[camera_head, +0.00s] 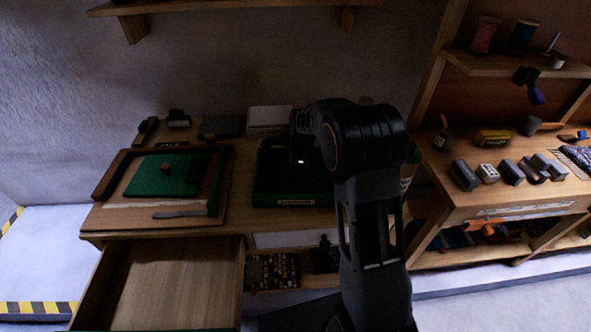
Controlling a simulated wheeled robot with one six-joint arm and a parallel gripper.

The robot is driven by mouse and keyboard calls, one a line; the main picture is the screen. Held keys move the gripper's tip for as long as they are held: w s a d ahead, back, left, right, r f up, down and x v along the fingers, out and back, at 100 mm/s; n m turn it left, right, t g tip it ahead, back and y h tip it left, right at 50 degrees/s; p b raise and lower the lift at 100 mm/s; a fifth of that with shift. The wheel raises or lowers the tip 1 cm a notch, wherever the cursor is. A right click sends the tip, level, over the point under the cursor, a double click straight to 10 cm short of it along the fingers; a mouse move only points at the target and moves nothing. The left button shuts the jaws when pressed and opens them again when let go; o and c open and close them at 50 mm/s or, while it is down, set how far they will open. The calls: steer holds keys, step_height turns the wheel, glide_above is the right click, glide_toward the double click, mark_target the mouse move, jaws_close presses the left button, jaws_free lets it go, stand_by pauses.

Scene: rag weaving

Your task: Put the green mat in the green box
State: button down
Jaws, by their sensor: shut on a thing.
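A flat green mat (150,178) lies on a wooden board (130,215) on the left part of the bench, with a small brown knob-like thing and darker green strips on it. A dark green box (292,198) with a pale label on its front stands at the middle of the bench. My gripper (300,158) points down over the box's dark interior. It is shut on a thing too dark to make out. The arm hides the box's right side, and shadow hides most of its inside.
An open, empty-looking wooden drawer (172,285) juts out below the board. A white box (268,119) and a dark flat block (220,126) stand behind. A flat grey tool (180,214) lies at the board's front. The right bench (480,203) holds several small blocks.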

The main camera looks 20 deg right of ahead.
steer(key=c, duration=1.3)
jaws_free()
steer(key=shift+f, duration=0.45)
steer(key=shift+o, duration=1.2)
steer(key=shift+r, duration=0.2)
step_height(320, 180, up, 12)
steer(key=d+f, duration=0.1)
steer(key=s+a+n+t+h, duration=0.1)
steer(key=s+n+t, duration=0.1)
steer(key=s+n, duration=1.8)
steer(key=s+p, duration=0.1)
steer(key=s, duration=0.2)
steer(key=shift+s+a+r+t, duration=0.25)
steer(key=shift+s+r+t, duration=0.1)
steer(key=shift+r+t, duration=0.05)
